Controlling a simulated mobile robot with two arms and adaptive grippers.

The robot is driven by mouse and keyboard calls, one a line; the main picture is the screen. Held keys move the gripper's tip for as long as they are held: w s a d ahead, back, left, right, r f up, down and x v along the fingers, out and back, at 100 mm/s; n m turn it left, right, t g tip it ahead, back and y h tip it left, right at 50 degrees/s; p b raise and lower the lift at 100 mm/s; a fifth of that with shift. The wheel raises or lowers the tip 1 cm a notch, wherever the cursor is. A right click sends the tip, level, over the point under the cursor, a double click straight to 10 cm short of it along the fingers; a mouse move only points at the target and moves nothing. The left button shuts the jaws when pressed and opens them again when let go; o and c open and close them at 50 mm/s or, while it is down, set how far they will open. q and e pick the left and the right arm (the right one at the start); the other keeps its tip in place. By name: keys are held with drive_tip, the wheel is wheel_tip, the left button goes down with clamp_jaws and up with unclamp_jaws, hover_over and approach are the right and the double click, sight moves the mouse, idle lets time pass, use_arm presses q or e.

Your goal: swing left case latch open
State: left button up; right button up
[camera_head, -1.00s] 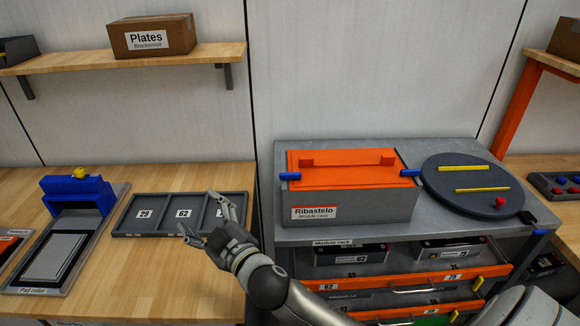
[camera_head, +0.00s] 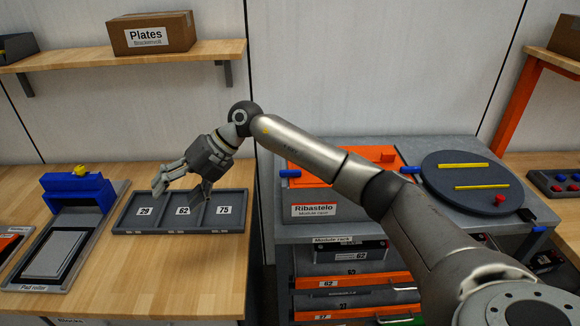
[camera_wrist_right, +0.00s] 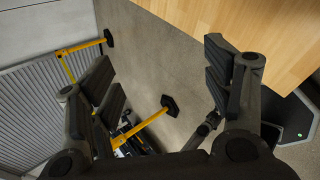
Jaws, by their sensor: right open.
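The Ribastelo case (camera_head: 318,211) is a grey box with an orange lid (camera_head: 305,163), on the grey rack top. Its blue left latch (camera_head: 290,173) sticks out from the left edge of the lid. The blue right latch (camera_head: 410,169) shows at the other side, and my right arm hides much of the case's front and lid. My right gripper (camera_head: 180,191) is open and empty over the tray with numbered slots, well left of the left latch and apart from it. In the right wrist view its two fingers (camera_wrist_right: 160,72) are spread with nothing between them. My left gripper is not in view.
The numbered tray (camera_head: 236,228) lies on the wooden bench, with a blue pad roller (camera_head: 78,193) to its left. A dark round turntable (camera_head: 470,200) with yellow bars stands right of the case. A shelf (camera_head: 85,60) carries a Plates box (camera_head: 152,34). The bench front is clear.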

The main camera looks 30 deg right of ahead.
drive_tip(key=d+r+m+g+h, duration=0.1)
drive_tip(key=d+r+h, duration=0.15)
drive_tip(key=d, duration=0.65)
drive_tip(key=d+r+m+h, duration=0.1)
drive_tip(key=d+h, duration=0.3)
drive_tip(key=d, duration=0.4)
wheel_tip(320, 180, up, 4)
drive_tip(key=m+g+h, duration=0.2)
drive_tip(key=m+h, duration=0.1)
hover_over(291, 170)
wheel_tip(291, 170, down, 10)
drive_tip(key=shift+a+f+p, duration=0.1)
drive_tip(key=shift+p, duration=1.15)
drive_tip(key=c, duration=1)
